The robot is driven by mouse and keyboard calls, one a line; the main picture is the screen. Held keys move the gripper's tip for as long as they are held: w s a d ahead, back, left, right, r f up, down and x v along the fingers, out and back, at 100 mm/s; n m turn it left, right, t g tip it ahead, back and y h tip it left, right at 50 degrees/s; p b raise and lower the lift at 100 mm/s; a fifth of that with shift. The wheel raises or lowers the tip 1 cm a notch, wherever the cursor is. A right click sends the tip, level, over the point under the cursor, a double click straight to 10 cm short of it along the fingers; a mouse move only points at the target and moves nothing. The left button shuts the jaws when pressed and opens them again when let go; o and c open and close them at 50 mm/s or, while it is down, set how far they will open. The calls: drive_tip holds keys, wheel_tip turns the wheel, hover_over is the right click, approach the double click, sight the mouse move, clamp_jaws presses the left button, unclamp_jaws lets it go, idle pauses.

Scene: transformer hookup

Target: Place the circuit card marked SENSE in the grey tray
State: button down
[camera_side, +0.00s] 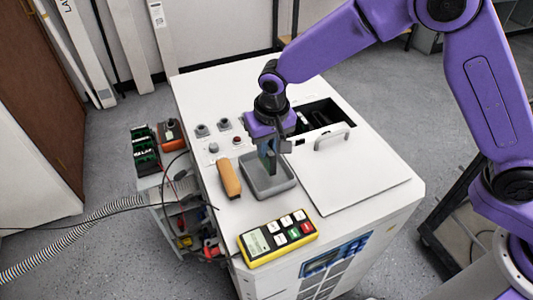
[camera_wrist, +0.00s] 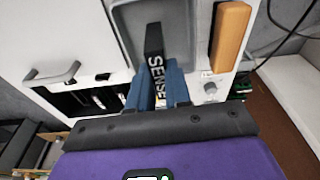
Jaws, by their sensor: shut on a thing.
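The circuit card marked SENSE (camera_wrist: 155,60) is held between the blue fingers of my gripper (camera_wrist: 160,88); its dark edge with white lettering faces the wrist camera. In the side view the card (camera_side: 270,164) hangs upright below my gripper (camera_side: 270,148), with its lower end over or inside the grey tray (camera_side: 281,187). I cannot tell whether it touches the tray floor. The grey tray also shows in the wrist view (camera_wrist: 125,24), beyond the fingers. My gripper is shut on the card.
An orange-brown block (camera_side: 229,180) lies just left of the tray. A yellow keypad unit (camera_side: 278,238) lies in front. Behind are knobs (camera_side: 202,130) and an open slot bay (camera_side: 322,116). A lid with a handle (camera_side: 332,138) lies to the right.

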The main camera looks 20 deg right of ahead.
sight(267, 156)
drive_tip(key=shift+w+a+f, duration=0.1)
drive_tip(key=shift+f, duration=1.55)
drive_tip(key=shift+f, duration=0.2)
drive_tip(key=c, duration=1.1)
unclamp_jaws()
drive_tip(key=shift+o, duration=0.2)
drive_tip(key=shift+r, duration=0.1)
drive_tip(key=r, duration=0.3)
drive_tip(key=s+r, duration=0.1)
drive_tip(key=r, duration=0.6)
drive_tip(key=shift+s+r, duration=0.4)
drive_tip(key=shift+r, duration=0.65)
